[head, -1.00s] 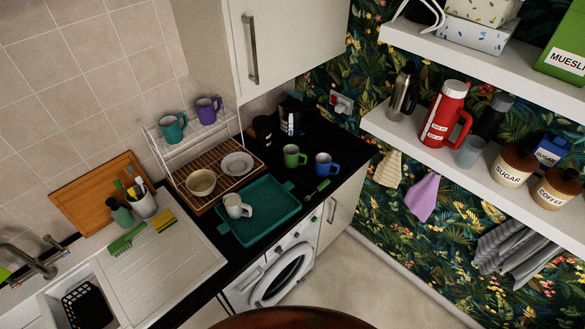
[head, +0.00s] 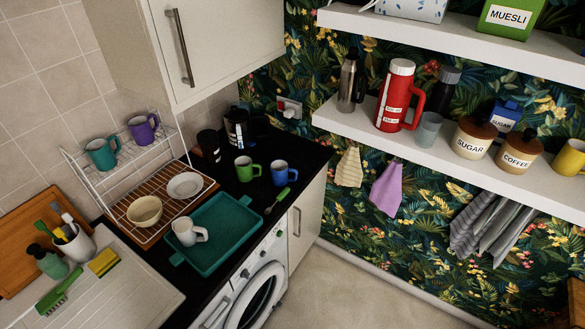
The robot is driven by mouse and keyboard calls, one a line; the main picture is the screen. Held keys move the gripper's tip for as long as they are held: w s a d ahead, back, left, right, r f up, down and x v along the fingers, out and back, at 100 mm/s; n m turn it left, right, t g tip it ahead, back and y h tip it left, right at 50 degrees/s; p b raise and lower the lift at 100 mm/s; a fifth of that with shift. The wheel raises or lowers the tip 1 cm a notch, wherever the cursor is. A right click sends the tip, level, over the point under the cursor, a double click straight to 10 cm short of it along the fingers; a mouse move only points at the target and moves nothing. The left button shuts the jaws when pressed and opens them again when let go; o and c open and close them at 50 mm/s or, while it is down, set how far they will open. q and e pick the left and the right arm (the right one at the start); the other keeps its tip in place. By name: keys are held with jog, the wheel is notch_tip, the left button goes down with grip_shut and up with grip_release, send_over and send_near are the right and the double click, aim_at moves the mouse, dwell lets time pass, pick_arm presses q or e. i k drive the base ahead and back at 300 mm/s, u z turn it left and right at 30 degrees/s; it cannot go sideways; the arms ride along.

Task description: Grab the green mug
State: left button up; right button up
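The green mug (head: 247,169) stands upright on the black worktop, just left of a blue mug (head: 281,173) and behind the teal tray (head: 240,237). Its handle points to the right, toward the blue mug. Neither of my grippers shows in the head view.
A white mug (head: 188,231) sits in the teal tray. A green-handled utensil (head: 279,198) lies near the worktop's front edge. A dish rack (head: 128,198) with teal and purple mugs stands left. A cupboard (head: 215,45) hangs above; a shelf (head: 345,124) juts out at right. Floor is open in front.

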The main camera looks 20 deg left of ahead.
aim_at(250, 170)
jog(key=z, duration=0.15)
jog(key=i, duration=0.55)
jog(key=u, duration=1.85)
